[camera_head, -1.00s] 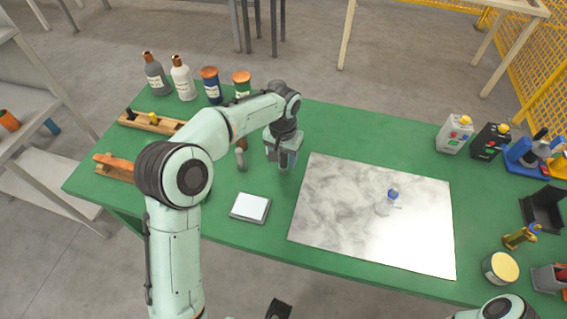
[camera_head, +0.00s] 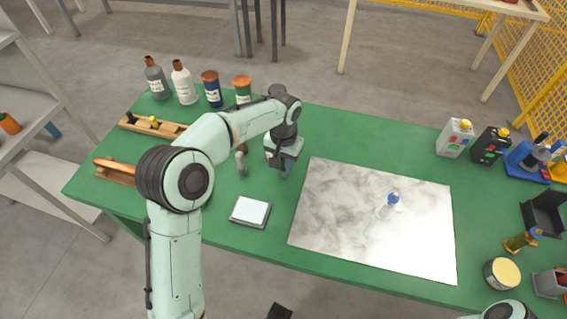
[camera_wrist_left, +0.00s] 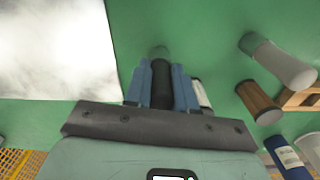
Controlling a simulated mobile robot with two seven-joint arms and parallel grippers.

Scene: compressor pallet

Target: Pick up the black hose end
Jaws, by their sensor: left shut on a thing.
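My left gripper (camera_head: 285,168) is low over the green table, left of the marble slab, with its fingers pointing down. In the left wrist view its two blue fingers (camera_wrist_left: 166,86) are shut on the black hose end (camera_wrist_left: 162,82), a dark upright cylinder. In the head view the hose end is hidden by the gripper. My right gripper is not clearly seen.
A white-topped scale (camera_head: 250,211) stands in front. In the wrist view, a brown cylinder (camera_wrist_left: 258,100) and a grey-white cylinder (camera_wrist_left: 278,62) stand beside the gripper. Bottles (camera_head: 184,84) line the back left.

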